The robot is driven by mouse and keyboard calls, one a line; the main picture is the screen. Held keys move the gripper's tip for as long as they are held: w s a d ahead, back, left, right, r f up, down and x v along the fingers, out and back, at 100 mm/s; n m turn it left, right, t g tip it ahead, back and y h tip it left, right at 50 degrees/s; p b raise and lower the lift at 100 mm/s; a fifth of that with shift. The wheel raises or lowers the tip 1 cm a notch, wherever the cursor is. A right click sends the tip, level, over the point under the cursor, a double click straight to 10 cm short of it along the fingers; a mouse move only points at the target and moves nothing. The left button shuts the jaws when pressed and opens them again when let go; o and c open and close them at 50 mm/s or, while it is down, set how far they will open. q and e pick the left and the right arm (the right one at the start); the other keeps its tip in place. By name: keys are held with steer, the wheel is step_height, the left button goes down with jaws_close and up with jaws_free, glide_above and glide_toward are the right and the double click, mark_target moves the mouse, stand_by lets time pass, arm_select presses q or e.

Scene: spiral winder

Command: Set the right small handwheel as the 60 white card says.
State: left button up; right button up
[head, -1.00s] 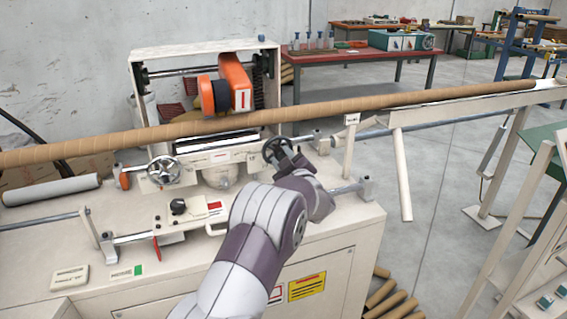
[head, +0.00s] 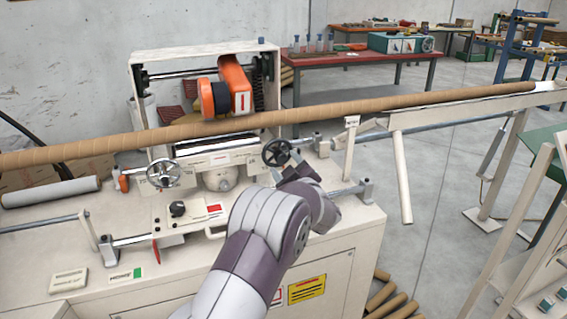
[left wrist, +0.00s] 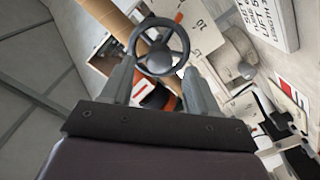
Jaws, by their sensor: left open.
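The right small handwheel (head: 276,152), a dark ring with spokes, stands on the front of the cream machine. In the left wrist view the handwheel (left wrist: 159,46) lies just beyond and between my fingertips. My left gripper (head: 297,166) is open and empty, just right of and below the wheel in the head view. Its two fingers also show in the left wrist view (left wrist: 158,70), apart from the rim. A white card (head: 68,280) and a card with a green patch (head: 125,274) lie at the front left; I cannot read a 60 on either. My right gripper is out of view.
A silver handwheel (head: 163,171) stands to the left. A long brown tube (head: 330,107) crosses above both wheels. A white post (head: 349,150) and a rod bracket (head: 365,190) stand right of my gripper. A black knob (head: 178,208) sits on the front plate.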

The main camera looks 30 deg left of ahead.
arm_select(q)
steer(key=v, duration=1)
